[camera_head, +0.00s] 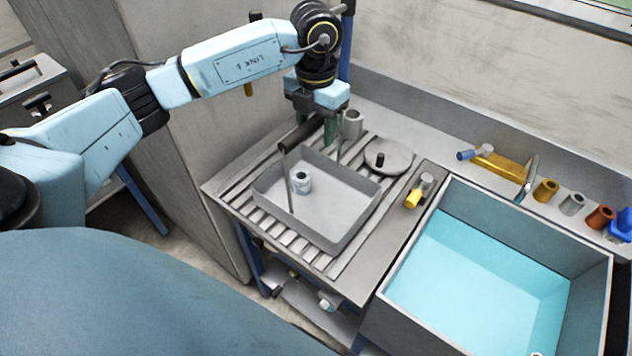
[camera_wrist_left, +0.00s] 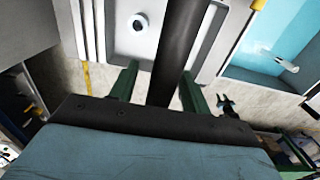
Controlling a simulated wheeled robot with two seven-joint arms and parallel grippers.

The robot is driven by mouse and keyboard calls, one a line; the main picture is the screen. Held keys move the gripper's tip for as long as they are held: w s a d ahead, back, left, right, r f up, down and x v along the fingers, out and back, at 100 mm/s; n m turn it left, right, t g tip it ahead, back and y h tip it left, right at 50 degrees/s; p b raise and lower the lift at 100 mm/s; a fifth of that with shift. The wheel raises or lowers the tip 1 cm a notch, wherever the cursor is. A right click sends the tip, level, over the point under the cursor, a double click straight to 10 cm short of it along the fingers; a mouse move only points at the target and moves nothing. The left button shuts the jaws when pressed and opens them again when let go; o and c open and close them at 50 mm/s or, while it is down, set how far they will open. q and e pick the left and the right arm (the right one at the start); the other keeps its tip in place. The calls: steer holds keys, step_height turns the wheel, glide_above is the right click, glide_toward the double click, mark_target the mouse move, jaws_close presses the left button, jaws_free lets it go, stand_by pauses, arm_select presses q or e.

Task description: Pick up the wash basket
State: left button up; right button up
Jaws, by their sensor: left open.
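The wash basket (camera_head: 360,219) is a grey open rectangular box on the slatted drainboard, with a tall handle of thin rods topped by a dark round grip (camera_head: 300,134). A small pale ring-shaped part (camera_head: 301,182) stands inside it. My left gripper (camera_head: 326,132) is at the top of the handle, pointing down. In the left wrist view the dark grip (camera_wrist_left: 178,50) runs between the two green fingers (camera_wrist_left: 158,86), with gaps at the sides. The left gripper is open. The basket floor and ring part (camera_wrist_left: 139,22) show beyond it. My right gripper is not visible.
A sink of blue water (camera_head: 480,275) is to the right of the drainboard. A round lid (camera_head: 388,156) and grey cup (camera_head: 352,124) stand behind the basket. A yellow-ended fitting (camera_head: 415,197) sits between drainboard and sink. Several coloured cylinders (camera_head: 572,204) line the back ledge.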

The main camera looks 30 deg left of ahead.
arm_select(q)
steer(key=shift+f, duration=0.45)
jaws_close()
steer(key=shift+r, duration=0.1)
